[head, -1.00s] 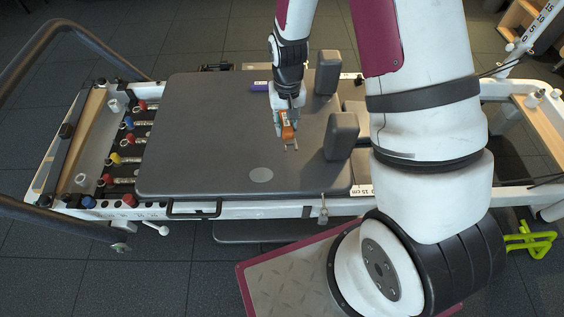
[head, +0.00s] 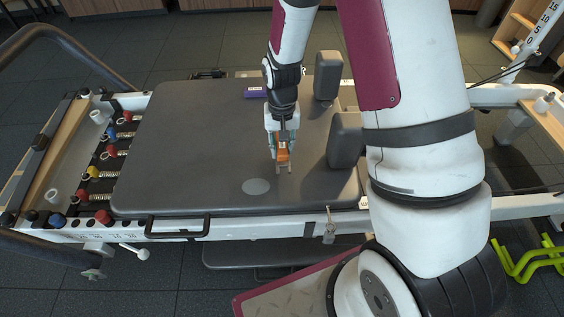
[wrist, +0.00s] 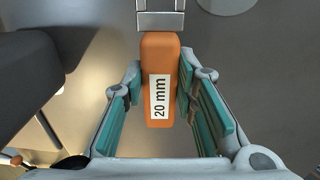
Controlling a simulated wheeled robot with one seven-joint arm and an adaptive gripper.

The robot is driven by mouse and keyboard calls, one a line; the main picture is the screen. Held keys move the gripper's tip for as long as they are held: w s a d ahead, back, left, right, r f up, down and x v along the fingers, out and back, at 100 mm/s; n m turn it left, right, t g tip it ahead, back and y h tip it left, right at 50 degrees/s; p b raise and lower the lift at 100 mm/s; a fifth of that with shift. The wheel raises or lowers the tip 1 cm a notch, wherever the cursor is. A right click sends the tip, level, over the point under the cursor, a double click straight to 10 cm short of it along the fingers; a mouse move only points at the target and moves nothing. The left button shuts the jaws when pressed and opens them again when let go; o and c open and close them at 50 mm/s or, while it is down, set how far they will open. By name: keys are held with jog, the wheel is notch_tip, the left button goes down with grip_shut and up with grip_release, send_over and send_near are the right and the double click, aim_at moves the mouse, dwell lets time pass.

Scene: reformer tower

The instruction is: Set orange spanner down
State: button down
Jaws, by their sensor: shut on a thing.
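The orange spanner (head: 283,151) is held in my gripper (head: 283,143), over the grey padded carriage (head: 190,150) of the reformer. Its grey metal end points toward the front edge of the carriage. In the wrist view the orange handle (wrist: 160,60) carries a white "20 mm" label. The teal finger pads of my gripper (wrist: 160,95) stand on both sides of the handle. The spanner is low over the pad, near the pale round disc (head: 256,186). I cannot tell whether it touches the pad.
Two dark shoulder blocks (head: 345,140) (head: 327,75) stand right of the gripper. A small purple labelled thing (head: 256,92) lies at the back of the pad. Springs with coloured ends (head: 104,172) are at the left. The left half of the pad is clear.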

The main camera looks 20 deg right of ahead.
aim_at(282, 158)
jog(key=shift+f+b, duration=0.95)
jog(key=shift+f, duration=1.75)
jog(key=shift+f, duration=0.1)
jog(key=shift+f, duration=0.15)
jog(key=c, duration=1.3)
grip_release()
